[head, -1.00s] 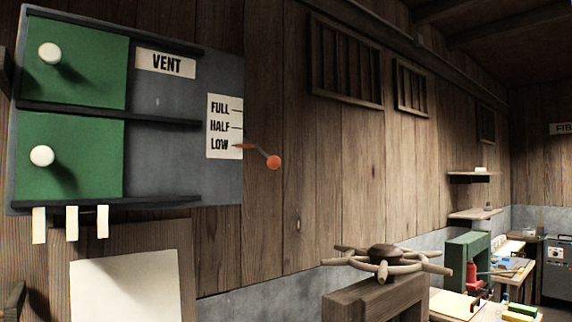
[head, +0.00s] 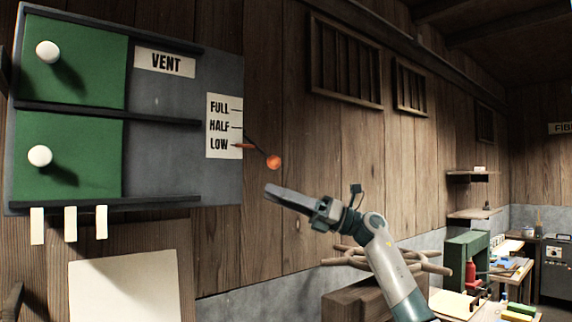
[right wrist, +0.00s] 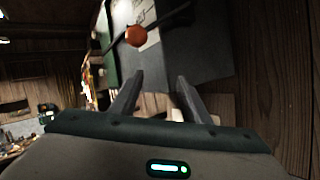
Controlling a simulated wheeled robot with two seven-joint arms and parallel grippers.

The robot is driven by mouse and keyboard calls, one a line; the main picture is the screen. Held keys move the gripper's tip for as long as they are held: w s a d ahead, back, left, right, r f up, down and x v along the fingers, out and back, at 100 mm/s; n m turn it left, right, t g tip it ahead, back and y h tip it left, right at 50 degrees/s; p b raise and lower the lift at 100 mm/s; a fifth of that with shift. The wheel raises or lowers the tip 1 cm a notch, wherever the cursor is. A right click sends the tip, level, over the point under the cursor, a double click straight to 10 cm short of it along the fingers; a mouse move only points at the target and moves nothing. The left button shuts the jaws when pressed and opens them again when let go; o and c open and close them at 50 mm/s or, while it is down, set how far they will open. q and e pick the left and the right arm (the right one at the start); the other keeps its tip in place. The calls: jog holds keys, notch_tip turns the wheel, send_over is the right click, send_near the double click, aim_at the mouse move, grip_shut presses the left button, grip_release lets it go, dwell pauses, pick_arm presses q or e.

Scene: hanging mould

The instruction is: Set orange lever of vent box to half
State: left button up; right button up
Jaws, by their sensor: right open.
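The grey vent box (head: 165,110) hangs on the wooden wall at the left of the head view. Its label (head: 222,112) reads FULL, HALF and LOW from top to bottom. The lever's orange ball knob (head: 274,162) stands off the box's right edge on a thin dark rod, and its orange pointer is at LOW. My right gripper (head: 270,192) is just below the knob, apart from it. In the right wrist view, the open, empty fingers (right wrist: 158,78) point towards the knob (right wrist: 136,36), which lies beyond their tips. My left gripper is not in view.
Two green panels with white knobs (head: 40,156) are on the box, with white tabs (head: 70,224) beneath. Cluttered benches stand farther right. The wall around the knob is bare.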

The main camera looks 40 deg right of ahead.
jog(key=s+d+r+n+g+h, duration=0.1)
jog(key=s+d+r+h, duration=0.1)
jog(key=s+d, duration=0.5)
jog(key=s+d+r+n+g+h, duration=0.1)
jog(key=s+d+r+n, duration=0.1)
jog(key=s+d+r, duration=0.3)
jog(key=shift+s+d+r+h, duration=0.25)
jog(key=shift+s+d+h, duration=0.15)
jog(key=shift+s+d, duration=0.55)
jog(key=shift+a, duration=0.1)
jog(key=p+x, duration=0.4)
jog(key=x, duration=1.3)
jog(key=shift+w, duration=0.2)
jog(key=shift+c, duration=0.6)
jog(key=shift+r, duration=0.1)
grip_shut()
